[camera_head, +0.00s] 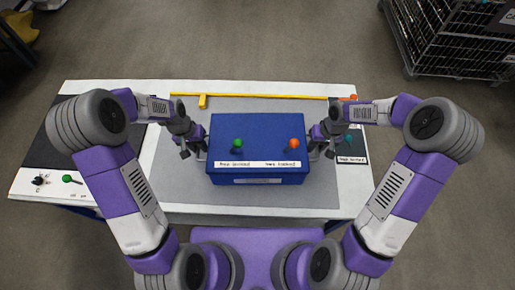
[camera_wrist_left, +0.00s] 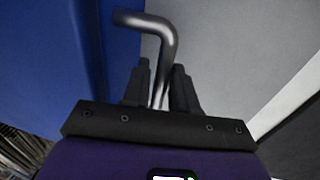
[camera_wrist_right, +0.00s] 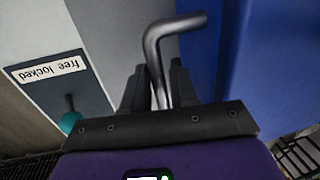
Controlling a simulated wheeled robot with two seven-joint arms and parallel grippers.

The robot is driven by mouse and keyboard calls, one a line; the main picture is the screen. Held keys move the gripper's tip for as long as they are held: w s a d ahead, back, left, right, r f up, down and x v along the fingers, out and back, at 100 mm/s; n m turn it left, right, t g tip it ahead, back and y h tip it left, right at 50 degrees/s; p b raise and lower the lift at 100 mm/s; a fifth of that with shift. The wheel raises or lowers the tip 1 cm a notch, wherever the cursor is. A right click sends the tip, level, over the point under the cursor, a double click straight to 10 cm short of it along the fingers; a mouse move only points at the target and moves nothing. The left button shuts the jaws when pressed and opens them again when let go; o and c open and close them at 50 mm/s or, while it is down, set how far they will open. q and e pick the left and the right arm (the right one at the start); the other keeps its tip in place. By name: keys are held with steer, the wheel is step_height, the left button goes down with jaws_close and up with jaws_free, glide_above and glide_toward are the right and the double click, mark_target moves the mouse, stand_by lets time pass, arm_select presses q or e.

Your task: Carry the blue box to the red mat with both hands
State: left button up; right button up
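The blue box (camera_head: 257,134) is on or just above the grey area at the middle of the table; I cannot tell which. It has a green knob (camera_head: 238,145), an orange knob (camera_head: 294,144) and white labels on top. My left gripper (camera_head: 196,150) is at its left side, fingers shut on a bent metal handle (camera_wrist_left: 160,34). My right gripper (camera_head: 320,150) is at its right side, shut on the matching handle (camera_wrist_right: 172,28). The fingers lie close on both sides of each bar. I see no red mat in any view.
A yellow bar (camera_head: 250,95) lies along the table's back edge. A labelled dark panel (camera_head: 351,149) with a teal knob is at the right. A wire cage (camera_head: 455,40) stands on the floor, back right.

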arm_select(q)
jaws_close()
arm_select(e)
jaws_close()
arm_select(q)
steer(key=shift+r, duration=0.1)
stand_by(0.8)
